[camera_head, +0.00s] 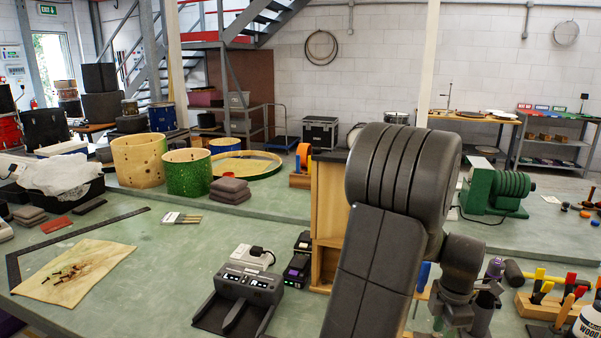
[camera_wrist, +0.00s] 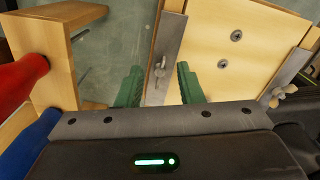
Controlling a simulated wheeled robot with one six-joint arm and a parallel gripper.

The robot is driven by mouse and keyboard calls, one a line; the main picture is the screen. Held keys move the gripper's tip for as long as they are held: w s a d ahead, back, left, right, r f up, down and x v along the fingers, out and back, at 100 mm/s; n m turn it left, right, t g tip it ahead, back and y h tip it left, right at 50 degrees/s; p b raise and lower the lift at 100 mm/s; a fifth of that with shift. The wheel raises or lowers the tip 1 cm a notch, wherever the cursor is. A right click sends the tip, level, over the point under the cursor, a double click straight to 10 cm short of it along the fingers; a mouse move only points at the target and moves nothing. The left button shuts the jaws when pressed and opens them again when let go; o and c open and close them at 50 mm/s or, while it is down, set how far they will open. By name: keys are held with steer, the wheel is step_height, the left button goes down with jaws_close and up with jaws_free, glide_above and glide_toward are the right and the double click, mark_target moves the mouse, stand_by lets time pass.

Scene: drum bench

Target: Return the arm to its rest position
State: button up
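My gripper (camera_wrist: 159,80) shows in the wrist view as two green fingers with a clear gap between them. A metal strip with a wing nut, on the edge of a pale wooden board (camera_wrist: 205,50), shows in the gap. The fingers look open, and I see nothing gripped. In the camera_head view my arm is raised and bent over the bench's front. Its large grey links fill the centre right and hide the gripper's fingers. The wooden stand (camera_head: 327,215) is partly hidden just behind my arm.
Red (camera_wrist: 22,72) and blue (camera_wrist: 30,150) handles are close at the wrist view's left, beside a wooden block (camera_wrist: 55,60). Drum shells (camera_head: 138,160) stand farther back.

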step_height(320, 180, up, 14)
step_height(320, 180, down, 14)
steer(key=shift+r, duration=0.1)
steer(key=m, duration=0.5)
steer(key=shift+m, duration=0.3)
steer(key=m, duration=1)
steer(key=shift+m, duration=0.4)
steer(key=m, duration=0.5)
steer(key=shift+b, duration=0.35)
stand_by(0.4)
